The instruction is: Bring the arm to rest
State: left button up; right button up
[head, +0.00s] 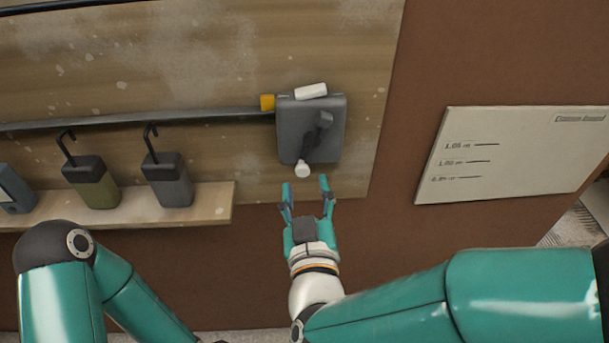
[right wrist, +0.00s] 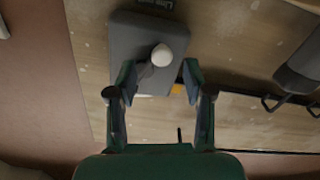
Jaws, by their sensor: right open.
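My right gripper (head: 306,190) is open and empty in the head view, just below a grey wall box (head: 324,138). The box has a dark lever with a white knob (head: 302,169) hanging at its lower edge. In the right wrist view my right gripper (right wrist: 158,80) has its fingers spread, and the white knob (right wrist: 162,55) shows between and beyond the fingertips. I cannot tell the exact gap, but no grip on the knob shows. My left arm enters at the lower left of the head view; its gripper is out of the picture.
A wooden shelf (head: 212,205) at left holds a green padlock-like block (head: 93,184), a grey one (head: 168,182) and a blue-grey device (head: 12,192). A grey pipe (head: 150,119) runs to the box. A pale board (head: 512,154) is at right. Brown wall between is clear.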

jog(key=shift+s, duration=1)
jog(key=w+d+f+m+g+h, duration=0.2)
jog(key=w+d+f+g+h, duration=0.15)
jog(key=d+f, duration=0.65)
jog(key=d+f+g, duration=0.2)
jog(key=d+f, duration=0.2)
jog(key=f, duration=0.5)
jog(key=d+f+g, duration=0.2)
jog(key=d+f, duration=0.1)
jog(key=f, duration=0.5)
jog(key=s+f+m+g+y, duration=0.1)
jog(key=s+f+g+y, duration=0.4)
jog(key=f, duration=0.6)
jog(key=s+a+f+m+g+y, duration=0.1)
jog(key=s+a+f+g, duration=0.1)
jog(key=s+a, duration=0.2)
jog(key=s+a+f+m+g+y, duration=0.1)
jog(key=s+a+f+g, duration=0.2)
jog(key=s, duration=0.5)
jog(key=shift+s+a, duration=0.4)
jog(key=shift+a, duration=0.1)
